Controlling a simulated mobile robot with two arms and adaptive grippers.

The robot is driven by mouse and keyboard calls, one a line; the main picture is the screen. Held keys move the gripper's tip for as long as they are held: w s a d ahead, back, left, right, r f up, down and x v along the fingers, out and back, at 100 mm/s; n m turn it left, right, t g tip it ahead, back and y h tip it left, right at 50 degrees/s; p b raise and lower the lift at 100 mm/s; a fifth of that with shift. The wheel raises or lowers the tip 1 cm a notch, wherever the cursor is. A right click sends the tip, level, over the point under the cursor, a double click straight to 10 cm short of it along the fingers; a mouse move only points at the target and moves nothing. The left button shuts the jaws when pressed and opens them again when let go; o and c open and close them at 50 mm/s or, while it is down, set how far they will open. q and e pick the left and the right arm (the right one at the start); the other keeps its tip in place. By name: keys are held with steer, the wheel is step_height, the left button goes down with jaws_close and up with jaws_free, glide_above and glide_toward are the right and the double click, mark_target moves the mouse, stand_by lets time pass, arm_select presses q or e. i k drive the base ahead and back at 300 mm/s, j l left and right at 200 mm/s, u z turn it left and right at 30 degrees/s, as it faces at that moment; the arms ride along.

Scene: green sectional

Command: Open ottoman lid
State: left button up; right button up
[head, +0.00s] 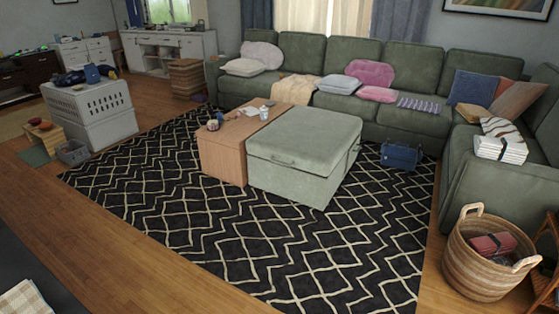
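The green ottoman (290,185) stands on the patterned rug in the middle of the head view. Its padded lid (305,136) lies flat and closed on the box. Neither of my grippers is in view.
A wooden coffee table (222,157) with small items on top stands left of the ottoman. A green sectional (410,122) runs behind and to the right. A dark blue bag (400,156) sits on the rug. A wicker basket (480,262) stands at right. The rug (250,250) in front is clear.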

mark_target(317, 151)
steer(key=i+l, duration=0.1)
steer(key=i, duration=0.5)
steer(key=i+l+u, duration=0.1)
steer(key=i, duration=0.45)
steer(key=i+l, duration=0.15)
steer(key=i, duration=0.45)
